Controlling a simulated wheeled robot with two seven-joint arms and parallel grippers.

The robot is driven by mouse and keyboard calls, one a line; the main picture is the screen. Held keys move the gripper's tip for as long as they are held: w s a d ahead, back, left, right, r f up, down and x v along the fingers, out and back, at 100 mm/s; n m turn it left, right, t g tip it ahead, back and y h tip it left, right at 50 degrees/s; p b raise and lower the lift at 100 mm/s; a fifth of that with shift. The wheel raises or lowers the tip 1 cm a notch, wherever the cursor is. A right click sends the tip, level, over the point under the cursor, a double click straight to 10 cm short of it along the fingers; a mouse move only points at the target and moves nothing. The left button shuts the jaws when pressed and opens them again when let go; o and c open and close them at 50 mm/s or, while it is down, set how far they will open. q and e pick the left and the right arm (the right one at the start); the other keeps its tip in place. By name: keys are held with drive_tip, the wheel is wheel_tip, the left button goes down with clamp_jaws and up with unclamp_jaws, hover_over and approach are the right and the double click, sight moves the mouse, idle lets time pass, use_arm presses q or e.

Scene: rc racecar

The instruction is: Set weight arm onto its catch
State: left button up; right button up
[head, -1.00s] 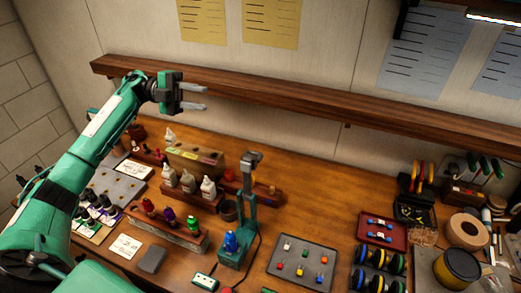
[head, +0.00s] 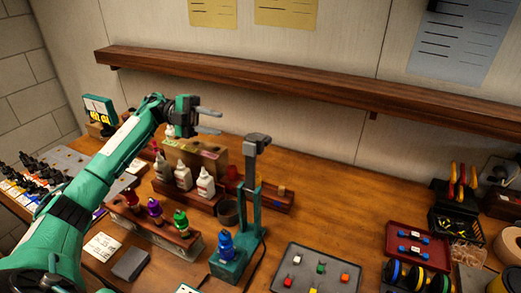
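A green stand (head: 254,190) rises from a green base (head: 228,265) on the bench, with a dark grey head (head: 257,143) at its top. I cannot tell which part of it is the weight arm or where the catch is. A blue bottle (head: 226,245) stands on the base. My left gripper (head: 219,121) is open and empty, its two grey fingers pointing right. In the picture it is just left of and slightly above the grey head, apart from it. My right gripper is not in view.
White bottles (head: 184,176) stand in a wooden rack left of the stand, with colored bottles (head: 154,208) in front. A grey tray (head: 290,258) of colored blocks lies at right. A wooden shelf (head: 300,82) runs along the wall.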

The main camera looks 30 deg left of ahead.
sight(255, 164)
use_arm(q)
drive_tip(key=d+p, duration=0.1)
drive_tip(key=d, duration=0.3)
drive_tip(key=d+p, duration=0.2)
drive_tip(key=d, duration=0.2)
drive_tip(key=d+p, duration=0.1)
drive_tip(key=d, duration=0.3)
drive_tip(key=shift+w+d+f+p, duration=0.1)
drive_tip(key=shift+w+d+p, duration=0.1)
drive_tip(key=shift+w+p, duration=0.2)
drive_tip(key=shift+d+f, duration=0.1)
drive_tip(key=shift+d, duration=0.6)
drive_tip(key=shift+c, duration=0.4)
clamp_jaws()
